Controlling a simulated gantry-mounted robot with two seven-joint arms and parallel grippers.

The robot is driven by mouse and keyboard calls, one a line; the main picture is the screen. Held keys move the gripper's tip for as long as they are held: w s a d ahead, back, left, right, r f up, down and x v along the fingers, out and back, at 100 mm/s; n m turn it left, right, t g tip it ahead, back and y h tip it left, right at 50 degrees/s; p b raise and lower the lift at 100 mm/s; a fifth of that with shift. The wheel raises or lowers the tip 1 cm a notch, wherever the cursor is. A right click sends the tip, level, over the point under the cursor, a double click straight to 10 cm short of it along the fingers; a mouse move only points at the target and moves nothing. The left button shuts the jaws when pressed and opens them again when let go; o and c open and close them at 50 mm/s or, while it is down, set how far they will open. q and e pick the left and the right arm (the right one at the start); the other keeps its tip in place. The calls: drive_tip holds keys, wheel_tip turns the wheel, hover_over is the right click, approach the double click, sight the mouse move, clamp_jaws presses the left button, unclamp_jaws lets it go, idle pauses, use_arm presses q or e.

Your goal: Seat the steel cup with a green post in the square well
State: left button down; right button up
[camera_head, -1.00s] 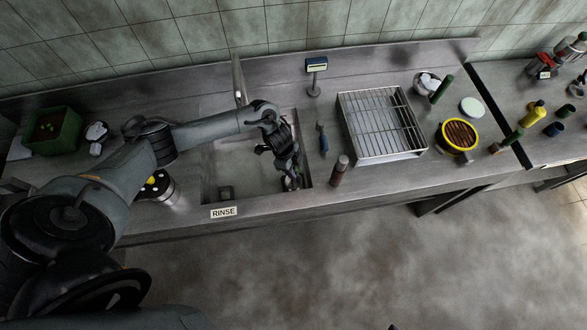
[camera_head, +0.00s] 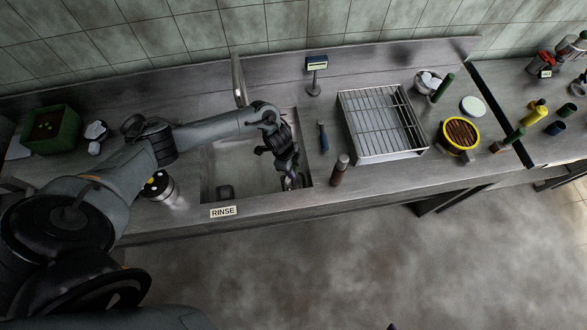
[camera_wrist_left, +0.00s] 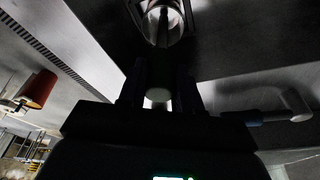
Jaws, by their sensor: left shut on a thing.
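My left gripper (camera_head: 290,174) hangs over the right part of the sink (camera_head: 243,165), pointing down. It is shut on a small steel cup (camera_head: 291,184), mostly hidden by the fingers in the head view. In the left wrist view, a round bright cup-like thing (camera_wrist_left: 166,22) with a dark upright line inside shows beyond the fingers (camera_wrist_left: 162,80). The post's green colour cannot be made out. A small dark square outline (camera_head: 225,192), perhaps the square well, lies at the sink's front left, apart from the gripper. My right gripper is out of view.
A faucet (camera_head: 239,80) stands behind the sink. Right of it are a blue-handled brush (camera_head: 323,137), a brown-red bottle (camera_head: 340,170) and a wire rack (camera_head: 382,122). A steel container (camera_head: 160,188) stands left of the sink. A RINSE label (camera_head: 223,212) marks the front edge.

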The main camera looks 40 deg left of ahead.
use_arm(q)
drive_tip(key=shift+f, duration=0.1)
drive_tip(key=c, duration=0.7)
unclamp_jaws()
drive_tip(key=v, duration=1)
drive_tip(key=shift+r+p, duration=0.4)
drive_tip(key=shift+s+a, duration=0.1)
drive_tip(key=shift+a, duration=0.05)
